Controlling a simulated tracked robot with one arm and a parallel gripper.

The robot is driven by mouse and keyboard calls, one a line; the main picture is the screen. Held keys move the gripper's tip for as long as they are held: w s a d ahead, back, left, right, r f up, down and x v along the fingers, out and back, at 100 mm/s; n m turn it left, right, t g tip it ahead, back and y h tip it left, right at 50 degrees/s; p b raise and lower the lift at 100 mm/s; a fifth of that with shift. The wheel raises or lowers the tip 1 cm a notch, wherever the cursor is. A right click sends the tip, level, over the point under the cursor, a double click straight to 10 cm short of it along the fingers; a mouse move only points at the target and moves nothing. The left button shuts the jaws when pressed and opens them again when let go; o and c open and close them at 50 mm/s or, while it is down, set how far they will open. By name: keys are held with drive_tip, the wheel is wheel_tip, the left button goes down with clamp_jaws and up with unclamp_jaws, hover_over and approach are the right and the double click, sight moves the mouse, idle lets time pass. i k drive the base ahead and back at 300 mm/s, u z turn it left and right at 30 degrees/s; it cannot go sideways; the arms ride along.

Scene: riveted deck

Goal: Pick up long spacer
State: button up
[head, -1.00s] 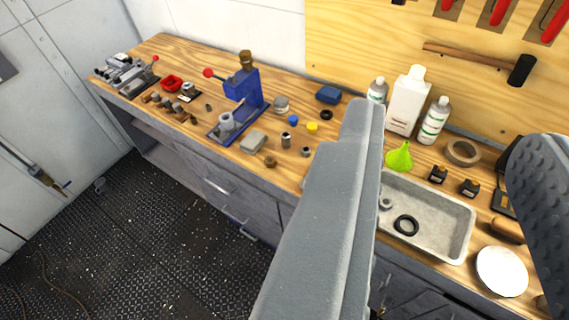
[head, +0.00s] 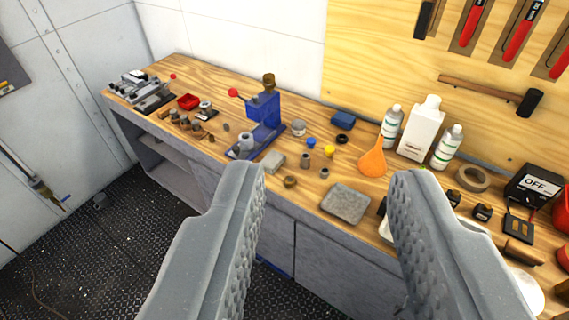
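My gripper (head: 325,172) is open and empty, with its two grey ridged fingers in the foreground. Between the fingertips, beyond them on the wooden bench, stand two small upright metal cylinders. The taller one (head: 305,160) looks like the long spacer; the shorter one (head: 324,174) stands just to its right. They are small in the picture, so I cannot be sure which is the long spacer. Neither touches the gripper.
A grey slab (head: 345,203) lies at the bench's front edge. A blue press (head: 262,115) stands left of the cylinders, an orange funnel (head: 373,160) and white bottles (head: 420,128) to the right. A light block (head: 273,161) and brass piece (head: 290,182) lie nearby. The right finger partly hides a tray.

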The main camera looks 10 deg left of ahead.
sight(305, 159)
drive_tip(key=z, duration=0.05)
drive_tip(key=i, duration=1)
drive_tip(key=u, duration=0.85)
drive_tip(key=k, duration=0.8)
drive_tip(key=z, duration=0.65)
drive_tip(key=i, duration=1)
drive_tip(key=u, duration=0.05)
